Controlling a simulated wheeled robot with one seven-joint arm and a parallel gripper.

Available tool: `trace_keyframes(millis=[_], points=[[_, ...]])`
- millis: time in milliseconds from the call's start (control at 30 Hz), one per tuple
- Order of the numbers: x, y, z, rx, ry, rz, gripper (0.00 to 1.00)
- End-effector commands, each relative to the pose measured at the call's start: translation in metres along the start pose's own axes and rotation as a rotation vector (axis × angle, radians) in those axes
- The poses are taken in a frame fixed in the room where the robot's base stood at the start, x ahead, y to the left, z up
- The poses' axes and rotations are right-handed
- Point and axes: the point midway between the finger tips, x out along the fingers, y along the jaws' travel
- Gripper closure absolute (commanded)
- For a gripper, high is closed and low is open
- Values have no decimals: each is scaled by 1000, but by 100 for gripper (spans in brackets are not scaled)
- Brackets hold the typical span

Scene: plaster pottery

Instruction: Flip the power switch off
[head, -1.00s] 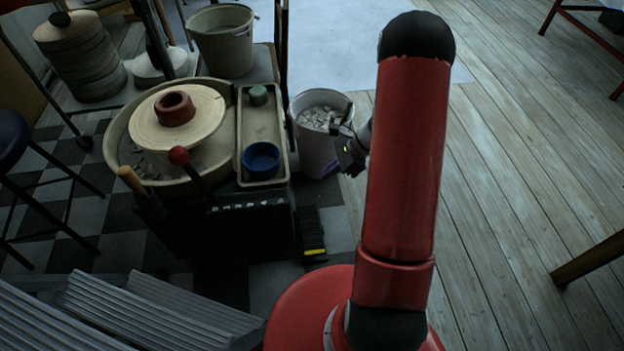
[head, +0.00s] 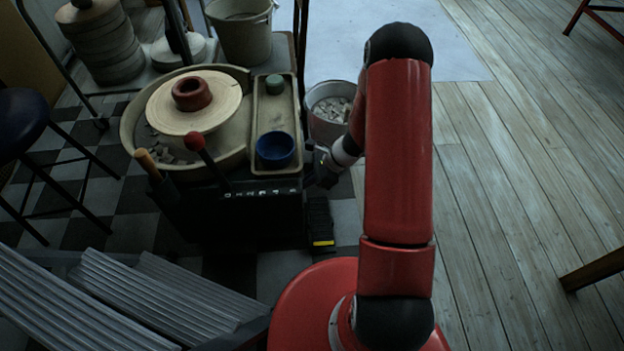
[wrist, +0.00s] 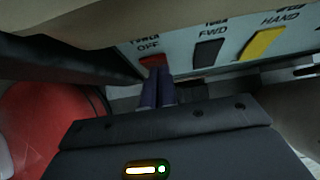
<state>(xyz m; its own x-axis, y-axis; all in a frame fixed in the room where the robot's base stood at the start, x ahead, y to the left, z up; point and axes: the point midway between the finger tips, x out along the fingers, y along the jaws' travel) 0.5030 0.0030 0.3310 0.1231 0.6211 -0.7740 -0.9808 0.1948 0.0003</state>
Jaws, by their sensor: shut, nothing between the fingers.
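The red power switch (wrist: 153,61) is on the pale panel (wrist: 190,50) in the wrist view, under a label reading "OFF" with a blurred word above it. My gripper (wrist: 158,72) is shut and empty, its dark fingertips right at the lower edge of the red switch. I cannot tell whether they touch it. In the head view my gripper (head: 314,174) is at the right front corner of the pottery wheel (head: 235,215); its fingers are hard to make out there. The switch itself is not distinguishable in the head view.
A black switch (wrist: 207,53) and a yellow switch (wrist: 262,44) sit right of the red one. A red-knobbed lever (head: 195,142) stands at the wheel's front. A bucket of scraps (head: 328,108) is behind my gripper. A black pedal (head: 321,225) lies on the floor.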

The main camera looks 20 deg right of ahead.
Motion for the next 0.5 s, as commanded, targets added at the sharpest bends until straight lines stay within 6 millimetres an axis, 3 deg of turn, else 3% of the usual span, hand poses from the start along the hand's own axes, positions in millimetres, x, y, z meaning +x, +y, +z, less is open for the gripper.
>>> trace_keyframes(millis=[500], points=[[4, 0, 8, -1, 3, 1, 100]])
